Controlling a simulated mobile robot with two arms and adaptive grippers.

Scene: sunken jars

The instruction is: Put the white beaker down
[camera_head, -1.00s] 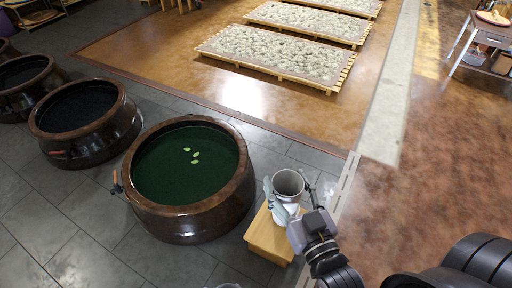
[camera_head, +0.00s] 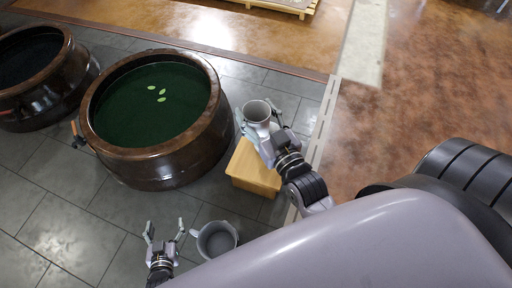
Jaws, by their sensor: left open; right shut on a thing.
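The white beaker (camera_head: 257,116) is upright in my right gripper (camera_head: 259,129), whose fingers are shut around its side. It shows at the far end of a small wooden stool (camera_head: 256,177), and my gripper and forearm cover part of the stool. I cannot tell whether the beaker's base touches anything, as it is hidden. My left gripper (camera_head: 164,232) is open and empty, low in the picture, its fingers pointing away from me. It is just left of a grey jug (camera_head: 216,240) and apart from the stool.
A large brown jar (camera_head: 150,165) with dark green liquid and several pale leaves stands left of the stool. Another jar (camera_head: 35,110) is further left. Grey floor tiles (camera_head: 60,190) are clear in front of them. My pale body part covers the lower right.

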